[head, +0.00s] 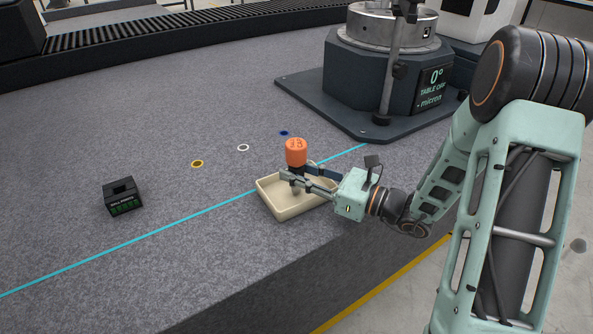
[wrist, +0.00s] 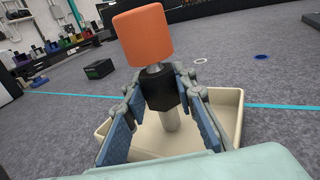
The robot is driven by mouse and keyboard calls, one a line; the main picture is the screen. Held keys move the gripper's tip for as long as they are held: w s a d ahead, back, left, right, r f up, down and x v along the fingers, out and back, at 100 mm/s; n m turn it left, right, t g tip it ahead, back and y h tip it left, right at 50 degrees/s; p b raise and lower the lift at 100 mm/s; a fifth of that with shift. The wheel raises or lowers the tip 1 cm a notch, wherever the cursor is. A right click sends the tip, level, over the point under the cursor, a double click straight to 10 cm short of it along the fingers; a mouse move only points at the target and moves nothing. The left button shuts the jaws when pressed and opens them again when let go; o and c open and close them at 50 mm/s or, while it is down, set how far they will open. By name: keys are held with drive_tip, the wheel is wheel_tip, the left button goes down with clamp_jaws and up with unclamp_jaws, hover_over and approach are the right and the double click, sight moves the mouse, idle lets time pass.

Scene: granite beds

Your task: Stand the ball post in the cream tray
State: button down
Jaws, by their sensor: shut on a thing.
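The post is upright or nearly so, over the inside of the cream tray (head: 286,214). The tray also shows in the wrist view (wrist: 229,113). I cannot tell whether the post's lower end touches the tray floor. My fingers hide part of the post and tray.
A black box with a green label (head: 124,196) sits at left on the grey granite. Yellow (head: 197,164), white (head: 243,148) and blue (head: 284,133) rings mark the surface. A rotary table (head: 375,80) with a stand is behind. The granite's front edge is near the tray.

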drive_tip(key=shift+f, duration=0.25)
drive_tip(key=c, duration=1.5)
unclamp_jaws()
drive_tip(key=shift+d, duration=0.1)
drive_tip(key=v, duration=1.2)
drive_tip(key=shift+r, duration=0.1)
